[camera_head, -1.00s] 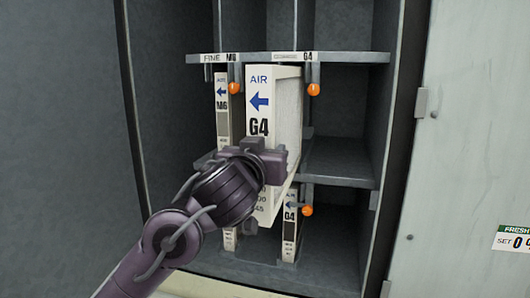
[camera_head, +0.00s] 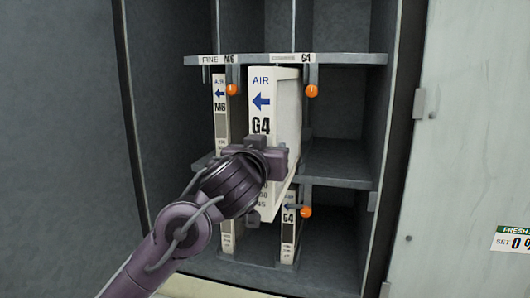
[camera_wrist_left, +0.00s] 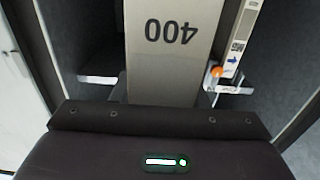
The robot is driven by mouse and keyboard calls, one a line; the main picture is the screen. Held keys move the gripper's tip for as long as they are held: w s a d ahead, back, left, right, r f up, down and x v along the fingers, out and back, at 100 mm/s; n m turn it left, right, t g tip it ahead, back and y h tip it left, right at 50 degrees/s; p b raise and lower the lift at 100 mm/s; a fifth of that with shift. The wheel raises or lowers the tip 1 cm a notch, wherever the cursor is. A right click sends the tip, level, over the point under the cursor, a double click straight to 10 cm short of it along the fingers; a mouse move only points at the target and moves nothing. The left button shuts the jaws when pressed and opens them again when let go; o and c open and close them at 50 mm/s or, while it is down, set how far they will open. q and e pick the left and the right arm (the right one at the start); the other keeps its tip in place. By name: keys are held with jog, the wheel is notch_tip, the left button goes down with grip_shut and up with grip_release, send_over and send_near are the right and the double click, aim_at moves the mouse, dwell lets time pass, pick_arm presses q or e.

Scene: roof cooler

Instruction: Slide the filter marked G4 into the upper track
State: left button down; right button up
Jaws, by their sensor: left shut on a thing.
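The G4 filter (camera_head: 262,112) is a tall white frame with a blue left-pointing arrow, "AIR" and "G4" on its front edge. My left gripper (camera_head: 268,160) is shut on its lower front part, hiding some of the print. The filter stands upright, partly inside the upper track, below the shelf plate labelled G4 (camera_head: 304,58). Its front still sticks out of the cabinet. In the left wrist view the filter's white face (camera_wrist_left: 172,55) shows an upside-down "400" beyond the gripper body. The right gripper is not in view.
An M6 filter (camera_head: 220,105) sits in the slot to the left. Another G4 filter (camera_head: 289,225) stands in the lower track. Orange-knobbed latches hang at the upper right (camera_head: 311,91), upper left (camera_head: 232,90) and lower right (camera_head: 305,212). The compartment right of the filter is empty.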

pick_arm(q)
jog(key=x, duration=0.6)
dwell(0.8)
jog(key=shift+w, duration=0.2)
jog(key=p+x, duration=0.3)
jog(key=x, duration=0.4)
jog(key=shift+f, duration=0.25)
dwell(0.5)
jog(key=shift+d, duration=0.1)
